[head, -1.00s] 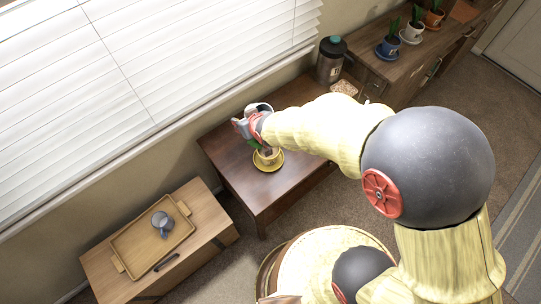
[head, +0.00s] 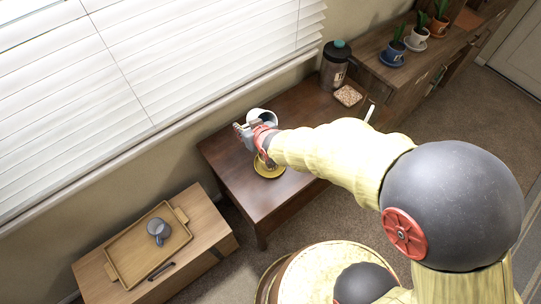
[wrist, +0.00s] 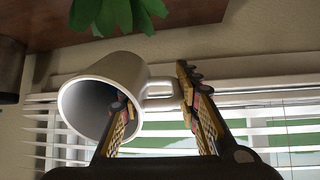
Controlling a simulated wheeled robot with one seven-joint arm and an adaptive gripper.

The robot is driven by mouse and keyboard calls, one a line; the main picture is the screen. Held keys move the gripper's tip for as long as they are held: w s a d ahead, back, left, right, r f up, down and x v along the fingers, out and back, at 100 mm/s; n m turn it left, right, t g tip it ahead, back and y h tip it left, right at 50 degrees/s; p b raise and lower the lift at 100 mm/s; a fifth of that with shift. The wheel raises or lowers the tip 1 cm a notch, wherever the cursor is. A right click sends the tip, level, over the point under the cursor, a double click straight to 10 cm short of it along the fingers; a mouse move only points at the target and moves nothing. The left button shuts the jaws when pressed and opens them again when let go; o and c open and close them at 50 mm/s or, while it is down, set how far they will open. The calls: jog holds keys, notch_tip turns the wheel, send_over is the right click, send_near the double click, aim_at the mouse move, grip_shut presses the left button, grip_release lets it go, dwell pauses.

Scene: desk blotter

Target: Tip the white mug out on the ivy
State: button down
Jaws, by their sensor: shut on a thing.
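The white mug (head: 262,116) is held up above the back of the dark wooden table by my gripper (head: 250,134). In the wrist view the mug (wrist: 140,72) is tilted, its mouth toward the camera and its handle between the fingers. My gripper (wrist: 160,108) is shut on it, one finger overlapping the mug's mouth. What is inside cannot be made out. Green leaves (wrist: 115,14) show at the top of the wrist view, apart from the mug. In the head view my arm mostly hides the plant; its yellow saucer (head: 268,171) shows. I cannot confirm it is the ivy.
A dark bottle (head: 334,66) and a speckled block (head: 348,96) stand on the table's right end. Potted plants on saucers (head: 391,60) stand on the cabinet beyond. A tray (head: 128,262) with a grey-blue mug (head: 158,229) is at the lower left. Window blinds (head: 150,60) are close behind.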

jog(key=shift+f+t+y+b, duration=0.3)
jog(key=shift+t+b, duration=0.45)
jog(key=shift+b, duration=1.35)
jog(key=shift+f+t+y+b, duration=0.2)
jog(key=shift+t+y+b, duration=0.4)
jog(key=shift+b, duration=1.45)
jog(key=shift+s+f+t, duration=0.1)
jog(key=shift+f+t, duration=0.05)
jog(key=shift+t, duration=0.3)
jog(key=shift+s+d+r+t+y+p, duration=0.2)
jog(key=shift+r+t+y+p, duration=0.3)
jog(key=shift+t, duration=0.3)
jog(key=shift+s+f+t+y+p, duration=0.3)
jog(key=shift+t+p, duration=0.1)
jog(key=shift+t, duration=0.4)
dwell(1.8)
